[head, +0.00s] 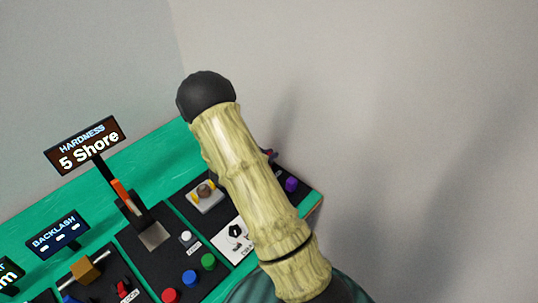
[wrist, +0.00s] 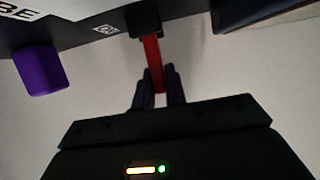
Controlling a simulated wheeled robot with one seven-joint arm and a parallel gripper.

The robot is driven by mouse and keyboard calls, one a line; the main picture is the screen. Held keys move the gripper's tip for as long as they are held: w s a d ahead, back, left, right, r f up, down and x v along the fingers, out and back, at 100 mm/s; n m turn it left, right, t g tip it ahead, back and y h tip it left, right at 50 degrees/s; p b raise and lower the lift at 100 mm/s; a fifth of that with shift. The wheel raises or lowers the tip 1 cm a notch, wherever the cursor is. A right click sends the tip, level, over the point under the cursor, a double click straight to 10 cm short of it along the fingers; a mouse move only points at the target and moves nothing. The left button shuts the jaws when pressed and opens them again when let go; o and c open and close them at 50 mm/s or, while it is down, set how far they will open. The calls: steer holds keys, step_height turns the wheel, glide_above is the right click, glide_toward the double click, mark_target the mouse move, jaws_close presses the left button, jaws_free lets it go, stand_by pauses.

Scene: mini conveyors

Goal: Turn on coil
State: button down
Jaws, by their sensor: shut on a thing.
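In the wrist view my gripper (wrist: 158,78) has its two dark fingers closed on either side of a red lever (wrist: 152,48). The lever sticks out from a black mount on the edge of a dark panel. A small label beside the mount is too small to read, so I cannot tell whether this is the coil control. In the head view my pale ribbed arm hides the gripper and most of the lever; only a small dark and reddish bit shows past the arm's right side.
A purple knob (wrist: 40,70) sits left of the lever; a purple knob also shows in the head view (head: 291,185). The green and black console (head: 165,150) carries red, blue and green buttons, a slider and a "HARDNESS 5 Shore" display (head: 88,146). Bare wall lies to the right.

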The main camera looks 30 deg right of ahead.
steer(key=shift+s+f+b, duration=0.1)
steer(key=shift+b, duration=0.3)
steer(key=m+b, duration=0.1)
steer(key=b, duration=0.1)
steer(key=s+m+t+b, duration=0.1)
steer(key=b, duration=0.3)
steer(key=shift+s+d+f+m+t, duration=0.3)
steer(key=shift+f+m+t, duration=0.1)
steer(key=m+b, duration=0.1)
steer(key=b, duration=0.2)
steer(key=shift+s+d+t+y, duration=0.1)
steer(key=shift+s+t+y, duration=0.2)
steer(key=shift+s+t, duration=0.1)
steer(key=shift+r, duration=0.1)
steer(key=c, duration=1.4)
jaws_free()
steer(key=shift+c, duration=0.2)
steer(key=shift+r, duration=0.1)
step_height(320, 180, up, 10)
steer(key=shift+f+p, duration=0.1)
steer(key=shift+p, duration=0.65)
